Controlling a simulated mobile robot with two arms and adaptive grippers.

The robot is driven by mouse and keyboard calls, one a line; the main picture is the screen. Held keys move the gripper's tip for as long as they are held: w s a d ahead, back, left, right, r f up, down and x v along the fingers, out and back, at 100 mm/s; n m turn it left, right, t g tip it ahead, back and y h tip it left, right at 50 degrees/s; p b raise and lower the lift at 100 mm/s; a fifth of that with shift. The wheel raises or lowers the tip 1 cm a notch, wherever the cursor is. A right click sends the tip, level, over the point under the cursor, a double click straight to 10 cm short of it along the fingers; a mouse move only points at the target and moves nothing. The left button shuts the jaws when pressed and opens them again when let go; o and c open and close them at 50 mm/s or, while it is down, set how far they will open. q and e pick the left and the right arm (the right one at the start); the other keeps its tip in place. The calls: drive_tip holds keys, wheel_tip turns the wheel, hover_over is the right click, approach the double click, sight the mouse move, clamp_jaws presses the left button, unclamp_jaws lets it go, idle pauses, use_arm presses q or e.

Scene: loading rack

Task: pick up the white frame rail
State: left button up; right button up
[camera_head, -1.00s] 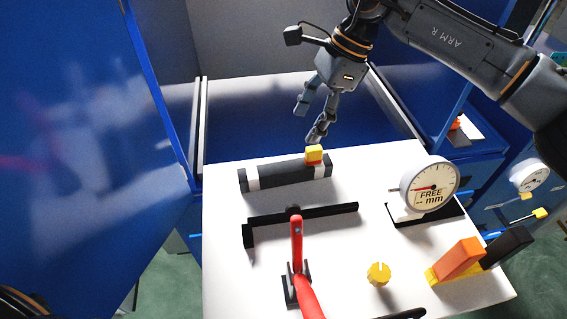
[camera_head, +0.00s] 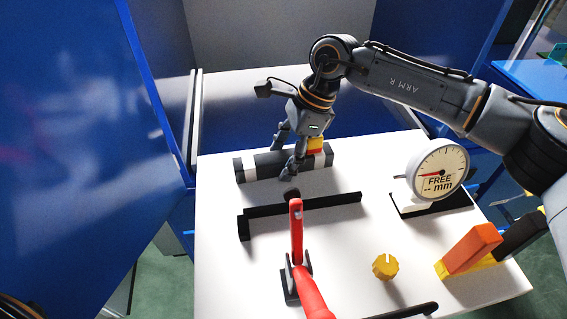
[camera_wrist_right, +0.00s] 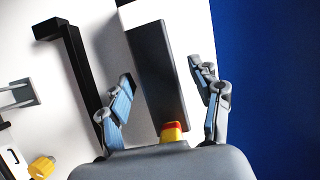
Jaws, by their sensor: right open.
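The only rail-like piece near my right gripper is a long bar (camera_head: 265,163) lying across the back of the white table. It looks mostly dark grey, with white bands near both ends and black ends. A yellow and red block (camera_head: 315,145) is at its right end. My right gripper (camera_head: 282,160) is open over the bar's middle and hides part of it. In the right wrist view, the open fingers (camera_wrist_right: 168,98) stand on either side of the grey bar (camera_wrist_right: 158,72), with gaps on both sides. Contact cannot be told. My left gripper is not in view.
A black angled rail (camera_head: 325,204) and a red lever clamp (camera_head: 297,235) stand in front of the bar. A dial gauge (camera_head: 438,172), a yellow knob (camera_head: 385,267) and an orange block (camera_head: 472,248) are to the right. A blue panel (camera_head: 75,130) rises at left.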

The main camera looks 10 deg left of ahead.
sight(285, 155)
drive_tip(key=shift+c, duration=1.1)
clamp_jaws()
drive_tip(key=shift+r, duration=0.1)
drive_tip(key=shift+w+r, duration=0.1)
drive_tip(key=shift+r, duration=0.05)
drive_tip(key=shift+d+r, duration=0.15)
drive_tip(key=shift+r, duration=0.25)
wheel_tip(285, 155, up, 6)
drive_tip(key=shift+r+p, duration=0.2)
drive_tip(key=shift+p, duration=0.9)
drive_tip(key=d, duration=0.1)
drive_tip(key=w+d+b, duration=0.1)
drive_tip(key=d, duration=0.1)
drive_tip(key=w+d, duration=0.1)
drive_tip(key=d, duration=0.1)
drive_tip(key=shift+w+f, duration=0.1)
drive_tip(key=shift+f, duration=0.3)
drive_tip(key=w+d, duration=0.5)
drive_tip(key=d, duration=0.8)
drive_tip(key=shift+w, duration=0.2)
